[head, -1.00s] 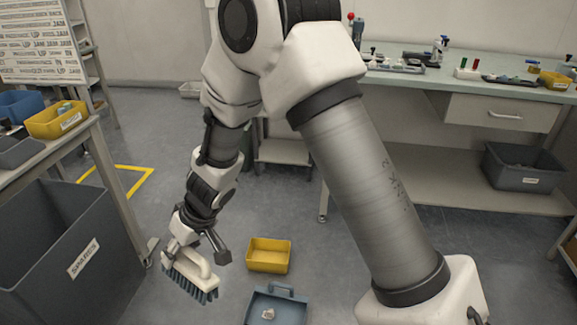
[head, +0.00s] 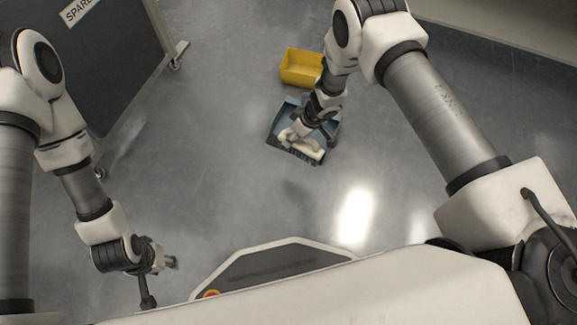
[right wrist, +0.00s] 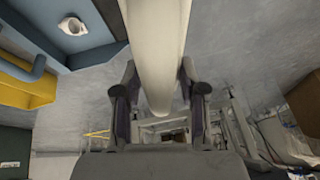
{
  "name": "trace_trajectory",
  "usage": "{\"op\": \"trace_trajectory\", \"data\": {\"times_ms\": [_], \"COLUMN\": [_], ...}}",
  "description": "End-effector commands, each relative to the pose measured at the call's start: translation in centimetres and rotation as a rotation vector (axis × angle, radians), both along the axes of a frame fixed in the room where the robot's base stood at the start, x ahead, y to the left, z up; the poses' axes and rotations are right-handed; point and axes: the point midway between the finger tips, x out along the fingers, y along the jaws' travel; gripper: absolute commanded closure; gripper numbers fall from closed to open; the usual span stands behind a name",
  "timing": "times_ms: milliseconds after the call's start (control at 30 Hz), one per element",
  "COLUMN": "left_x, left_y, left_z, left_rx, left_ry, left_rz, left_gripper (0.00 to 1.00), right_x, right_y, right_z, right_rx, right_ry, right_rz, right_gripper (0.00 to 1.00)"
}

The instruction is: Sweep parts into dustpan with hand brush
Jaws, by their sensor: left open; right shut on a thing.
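The hand brush (head: 308,148), with a cream handle and dark bristles, is in my right gripper (head: 296,131), over the front of the blue dustpan (head: 279,122) on the floor. I cannot tell whether its bristles touch the pan. In the right wrist view the fingers (right wrist: 157,98) close around the brush handle (right wrist: 155,45). That view also shows the dustpan (right wrist: 92,52) at upper left with a small whitish part (right wrist: 73,26) lying in it; the brush and arm hide much of the pan in the head view. My left gripper (head: 170,262) is open and empty at lower left.
A yellow bin (head: 301,69) stands on the floor just behind the dustpan. The floor in front and left of the dustpan is clear.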

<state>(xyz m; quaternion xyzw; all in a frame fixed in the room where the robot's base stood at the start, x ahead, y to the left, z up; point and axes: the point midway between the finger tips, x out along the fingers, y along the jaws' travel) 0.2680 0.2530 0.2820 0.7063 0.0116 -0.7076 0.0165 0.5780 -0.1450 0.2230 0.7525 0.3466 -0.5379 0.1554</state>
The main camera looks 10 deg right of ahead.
Motion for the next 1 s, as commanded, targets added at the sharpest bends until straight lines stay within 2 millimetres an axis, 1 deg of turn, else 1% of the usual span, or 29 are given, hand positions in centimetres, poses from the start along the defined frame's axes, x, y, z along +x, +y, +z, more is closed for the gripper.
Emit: {"op": "trace_trajectory", "data": {"times_ms": [33, 100, 200, 367, 467, 700, 800, 1000], "left_x": [0.0, 0.0, 0.0, 0.0, 0.0, 0.0, 0.1, 0.1], "left_y": [0.0, 0.0, 0.0, 0.0, 0.0, 0.0, 0.0, 0.0], "left_z": [-2.1, -2.9, -3.4, -3.9, -4.7, -6.9, -7.2, -7.1], "left_rx": [0.000, 0.000, 0.000, 0.000, 0.000, 0.000, 0.000, 0.000], "left_ry": [0.000, 0.000, 0.000, -0.001, -0.001, -0.001, -0.002, -0.002], "left_rz": [0.000, 0.000, 0.000, 0.000, -0.001, 0.001, 0.001, 0.002], "left_gripper": [0.56, 0.56, 0.56, 0.56, 0.56, 0.56, 0.56, 0.56], "right_x": [-0.7, -1.3, -2.0, -2.3, -2.3, -2.3, -2.2, -2.2], "right_y": [0.6, 1.2, 1.8, 2.0, 2.0, 2.0, 2.0, 2.0], "right_z": [-3.9, -6.7, -8.9, -10.1, -11.2, -14.5, -15.1, -15.0], "right_rx": [-0.005, -0.013, -0.021, -0.023, -0.023, -0.023, -0.023, -0.023], "right_ry": [-0.002, -0.013, -0.022, -0.026, -0.026, -0.025, -0.025, -0.026], "right_rz": [0.032, 0.073, 0.110, 0.125, 0.125, 0.123, 0.123, 0.123], "right_gripper": [0.99, 0.99, 0.99, 0.99, 0.99, 0.99, 0.99, 0.99]}}
